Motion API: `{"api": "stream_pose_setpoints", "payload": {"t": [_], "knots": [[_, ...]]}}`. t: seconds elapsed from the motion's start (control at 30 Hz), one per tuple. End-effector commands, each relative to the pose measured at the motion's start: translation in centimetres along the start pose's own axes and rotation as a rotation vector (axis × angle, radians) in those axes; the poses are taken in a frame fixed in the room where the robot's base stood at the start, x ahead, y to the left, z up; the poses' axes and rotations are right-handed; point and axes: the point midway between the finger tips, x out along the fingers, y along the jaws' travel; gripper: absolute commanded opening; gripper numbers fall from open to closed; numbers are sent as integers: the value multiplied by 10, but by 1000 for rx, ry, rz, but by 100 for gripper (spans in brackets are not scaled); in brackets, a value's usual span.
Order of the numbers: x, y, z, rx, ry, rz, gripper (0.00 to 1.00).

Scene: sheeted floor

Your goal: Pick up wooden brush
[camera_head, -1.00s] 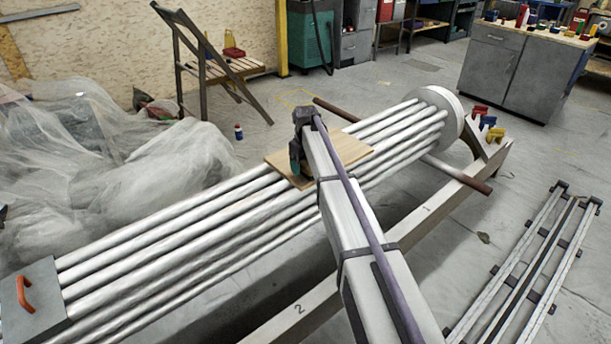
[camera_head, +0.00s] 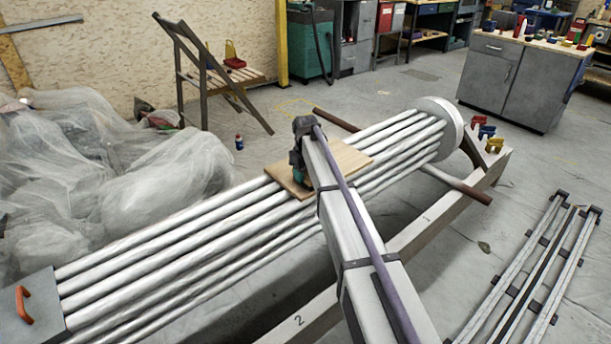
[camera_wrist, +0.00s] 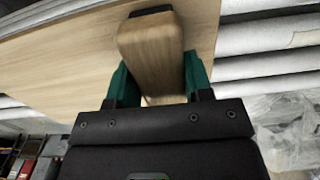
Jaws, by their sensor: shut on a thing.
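The wooden brush (camera_wrist: 150,48) is a light brown block with a dark strip at its far end in the wrist view. My gripper (camera_wrist: 155,80) has its two green fingers on either side of the block, shut on it. Behind the brush is a light wooden board (camera_wrist: 60,55), which lies across the silver tubes in the head view (camera_head: 350,161). In the head view my gripper (camera_head: 298,166) is over the left part of the board, and my arm hides the brush. I cannot tell whether the brush touches the board.
Long silver tubes (camera_head: 165,252) run under the board to a round end plate (camera_head: 440,118). Crumpled clear sheeting (camera_head: 150,185) lies at left. A folding wooden chair (camera_head: 205,75) stands behind. Metal rails (camera_head: 525,270) lie on the floor at right.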

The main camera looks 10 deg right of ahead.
Motion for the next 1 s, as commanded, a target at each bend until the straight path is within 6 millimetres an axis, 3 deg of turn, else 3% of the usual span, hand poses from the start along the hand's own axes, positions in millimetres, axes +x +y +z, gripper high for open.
{"api": "stream_pose_setpoints", "payload": {"t": [0.3, 0.43, 0.77, 0.8, 1.0], "knots": [[-73, 0, 0, 0, 0, 0, 21], [-97, 0, 0, 0, 0, 0, 21], [-97, 0, 0, 0, 0, 0, 21], [-97, 0, 0, 0, 0, 0, 43], [-97, 0, 0, 0, 0, 0, 28]]}}
